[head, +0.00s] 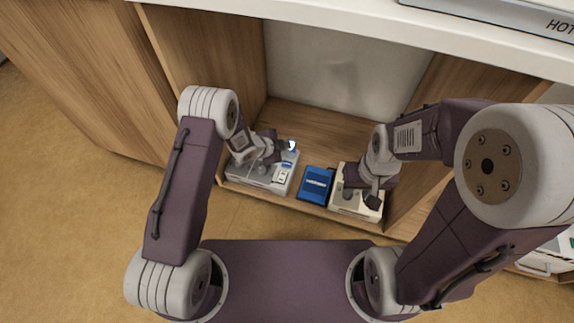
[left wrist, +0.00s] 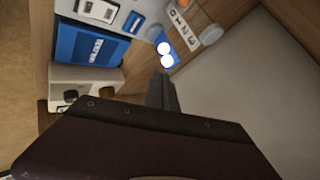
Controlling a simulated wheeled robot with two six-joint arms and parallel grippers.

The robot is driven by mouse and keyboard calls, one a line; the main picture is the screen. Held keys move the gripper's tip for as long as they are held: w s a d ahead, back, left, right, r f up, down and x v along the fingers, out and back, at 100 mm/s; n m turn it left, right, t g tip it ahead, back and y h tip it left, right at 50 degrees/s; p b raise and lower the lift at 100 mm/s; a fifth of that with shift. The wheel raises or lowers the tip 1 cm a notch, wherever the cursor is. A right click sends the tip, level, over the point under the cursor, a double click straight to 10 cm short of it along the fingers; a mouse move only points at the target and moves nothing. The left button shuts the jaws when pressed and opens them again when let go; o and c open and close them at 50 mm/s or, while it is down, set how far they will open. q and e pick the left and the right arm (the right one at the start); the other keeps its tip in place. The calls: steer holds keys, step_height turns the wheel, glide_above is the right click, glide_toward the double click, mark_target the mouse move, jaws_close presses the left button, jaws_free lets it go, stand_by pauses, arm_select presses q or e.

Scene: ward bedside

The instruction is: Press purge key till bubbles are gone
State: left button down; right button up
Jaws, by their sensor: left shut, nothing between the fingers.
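A pale grey device (head: 262,176) with a small display (head: 283,176) stands at the left of the low shelf. At its back right is a blue part with white round spots (head: 291,146); the left wrist view shows two bright white discs on this blue part (left wrist: 173,62). My left gripper (head: 279,146) is shut and empty over the device, its tips close to the blue part. In the left wrist view its dark fingers (left wrist: 161,90) end just below the discs; contact cannot be told. No purge key label is readable. My right gripper (head: 372,199) is over a beige device (head: 345,205); its jaws are unclear.
A blue box (head: 316,185) stands between the two devices. A numbered strip (left wrist: 181,24) and an orange cap (left wrist: 184,3) are near the discs. Wooden cabinet walls (head: 208,60) flank the shelf (head: 315,123), and a white top (head: 330,25) overhangs it.

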arm_select(q)
steer(key=b, duration=0.7)
glide_above(285, 165)
step_height(285, 165, down, 8)
steer(key=shift+f, duration=0.1)
steer(key=shift+f+b, duration=0.3)
steer(key=shift+b, duration=0.05)
steer(key=shift+f, duration=0.15)
stand_by(1.3)
steer(key=shift+f, duration=0.25)
steer(key=shift+f+b, duration=0.4)
steer(key=shift+b, duration=0.05)
stand_by(0.4)
steer(key=shift+r, duration=0.1)
steer(key=shift+r+p, duration=0.7)
steer(key=shift+p, duration=0.1)
